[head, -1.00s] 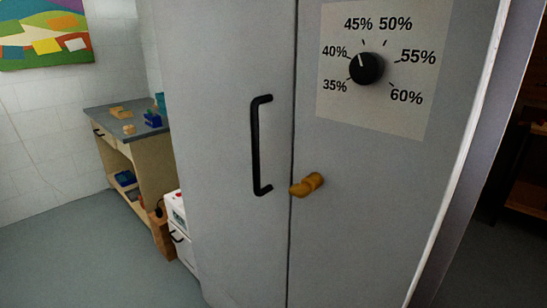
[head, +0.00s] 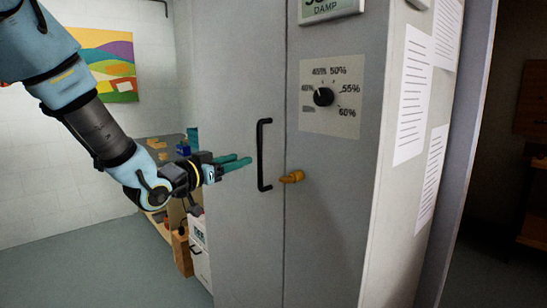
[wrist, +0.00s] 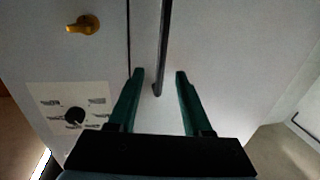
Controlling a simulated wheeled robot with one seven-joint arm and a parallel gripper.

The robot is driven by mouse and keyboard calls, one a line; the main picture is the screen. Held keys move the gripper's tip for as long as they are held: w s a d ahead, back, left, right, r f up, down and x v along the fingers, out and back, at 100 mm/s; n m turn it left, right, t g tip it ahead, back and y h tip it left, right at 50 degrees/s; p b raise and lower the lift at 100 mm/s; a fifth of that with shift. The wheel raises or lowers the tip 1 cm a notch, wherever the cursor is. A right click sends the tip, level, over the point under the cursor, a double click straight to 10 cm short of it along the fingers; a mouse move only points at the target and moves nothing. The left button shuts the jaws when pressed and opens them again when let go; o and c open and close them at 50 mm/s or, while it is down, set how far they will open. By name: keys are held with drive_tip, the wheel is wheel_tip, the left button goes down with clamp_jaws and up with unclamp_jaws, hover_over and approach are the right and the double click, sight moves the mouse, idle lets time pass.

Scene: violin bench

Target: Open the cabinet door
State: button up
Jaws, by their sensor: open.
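The tall grey cabinet has a left door (head: 228,120) with a black vertical bar handle (head: 263,155) beside the door seam. The door looks shut. A brass turn latch (head: 291,177) sits on the panel just right of the seam; in the wrist view, which looks turned over, the latch (wrist: 83,24) is at the upper left. My gripper (head: 247,161) is open and empty, its green fingers pointing at the handle from the left. In the wrist view the handle (wrist: 164,45) lines up between the fingertips; I cannot tell if they touch it.
A dial panel (head: 333,97) is above the latch. Paper sheets (head: 411,95) hang on the cabinet's right side. A bench (head: 160,147) with small blocks and a white box unit (head: 199,248) stand left of the cabinet. The floor (head: 110,265) at front left is clear.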

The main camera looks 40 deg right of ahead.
sight(259, 153)
drive_tip(key=d, duration=0.2)
drive_tip(key=w+d+p, duration=0.1)
drive_tip(key=d, duration=0.2)
drive_tip(key=d+p, duration=0.1)
drive_tip(key=d, duration=0.2)
drive_tip(key=shift+w+d, duration=0.15)
drive_tip(key=shift+d, duration=0.1)
drive_tip(key=shift+w+d+p, duration=0.15)
drive_tip(key=shift+d+p, duration=0.25)
drive_tip(key=shift+d, duration=0.25)
drive_tip(key=shift+c, duration=0.2)
clamp_jaws()
idle(0.4)
